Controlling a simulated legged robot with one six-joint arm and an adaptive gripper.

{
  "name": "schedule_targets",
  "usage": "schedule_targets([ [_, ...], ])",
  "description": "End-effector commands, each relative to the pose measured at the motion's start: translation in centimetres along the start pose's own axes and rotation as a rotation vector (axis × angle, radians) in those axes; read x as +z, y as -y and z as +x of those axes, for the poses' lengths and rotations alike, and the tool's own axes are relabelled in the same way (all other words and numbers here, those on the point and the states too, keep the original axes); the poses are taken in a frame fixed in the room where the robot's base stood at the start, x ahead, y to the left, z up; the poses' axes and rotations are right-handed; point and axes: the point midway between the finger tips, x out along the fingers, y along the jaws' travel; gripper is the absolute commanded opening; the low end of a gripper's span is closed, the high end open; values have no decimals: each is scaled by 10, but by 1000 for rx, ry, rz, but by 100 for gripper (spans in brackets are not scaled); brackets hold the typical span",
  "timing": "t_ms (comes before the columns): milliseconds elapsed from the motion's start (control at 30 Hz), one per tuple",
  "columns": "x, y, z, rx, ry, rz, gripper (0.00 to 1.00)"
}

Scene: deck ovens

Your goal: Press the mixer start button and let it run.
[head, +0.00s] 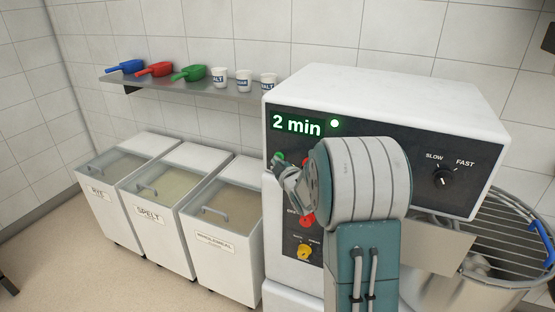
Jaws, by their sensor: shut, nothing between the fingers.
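The white mixer (385,90) stands at the right with a dark front panel. A small green button (280,157) shows just above my gripper (283,172), which is shut and empty close in front of the panel. I cannot tell whether the fingertips touch the panel. A red button (307,220) and a yellow knob (304,251) sit lower down. My arm hides the middle of the panel. The speed knob (443,176) is between SLOW and FAST.
The mixer bowl (450,290) with its wire guard (510,225) is at the right. Lidded flour bins labelled RYE (98,191), SPELT (150,213) and a third (215,240) stand left. A wall shelf (180,88) holds scoops and cups. Floor is free at front left.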

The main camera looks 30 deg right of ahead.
Motion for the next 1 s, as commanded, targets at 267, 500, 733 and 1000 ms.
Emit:
schedule_targets([
  [267, -1, 2, -2, 0, 1, 0, 0],
  [500, -8, 8, -11, 0, 0, 1, 0],
  [733, -8, 9, -12, 0, 0, 0, 0],
  [1000, -15, 15, -20, -1, -1, 0, 0],
])
